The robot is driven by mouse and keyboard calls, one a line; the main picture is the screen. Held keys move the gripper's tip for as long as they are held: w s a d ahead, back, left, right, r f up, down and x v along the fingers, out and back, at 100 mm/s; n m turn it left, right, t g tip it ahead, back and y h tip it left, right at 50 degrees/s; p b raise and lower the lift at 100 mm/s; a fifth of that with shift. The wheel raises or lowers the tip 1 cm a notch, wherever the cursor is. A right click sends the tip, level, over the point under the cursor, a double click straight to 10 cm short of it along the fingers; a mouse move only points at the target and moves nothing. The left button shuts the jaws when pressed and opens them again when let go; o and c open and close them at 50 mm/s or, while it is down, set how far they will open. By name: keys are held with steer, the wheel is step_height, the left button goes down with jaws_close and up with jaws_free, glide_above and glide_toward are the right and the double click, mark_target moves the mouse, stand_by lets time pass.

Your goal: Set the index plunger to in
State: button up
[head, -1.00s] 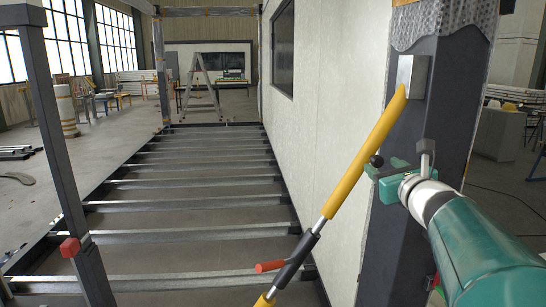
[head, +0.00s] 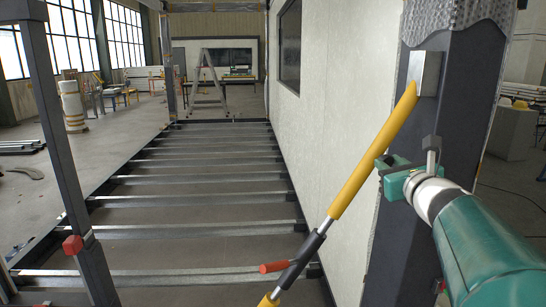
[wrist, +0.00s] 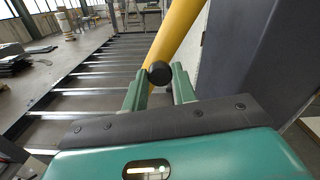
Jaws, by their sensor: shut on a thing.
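The index plunger shows as a round black knob (wrist: 159,73) in the wrist view, between the two green fingers of my gripper (wrist: 159,82). My gripper is shut on the knob, with the fingers at its left and right sides. In the head view my gripper (head: 393,172) is at the right, in front of the dark post, and the knob is small and partly hidden there. The plunger's shaft and seat are hidden, so I cannot tell how far in it sits.
A yellow brace (head: 372,155) with a red handle (head: 274,267) slants up to a bracket on the dark post (head: 458,110). A pale wall panel (head: 330,120) stands behind it. A floor frame of metal crossbars (head: 200,201) lies to the left.

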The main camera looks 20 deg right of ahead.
jaws_close()
steer(key=shift+x, duration=0.85)
steer(key=o, duration=0.7)
jaws_free()
steer(key=shift+w, duration=0.1)
steer(key=shift+o, duration=1.2)
steer(key=shift+w, duration=0.15)
steer(key=shift+s, duration=0.2)
steer(key=shift+w, duration=0.1)
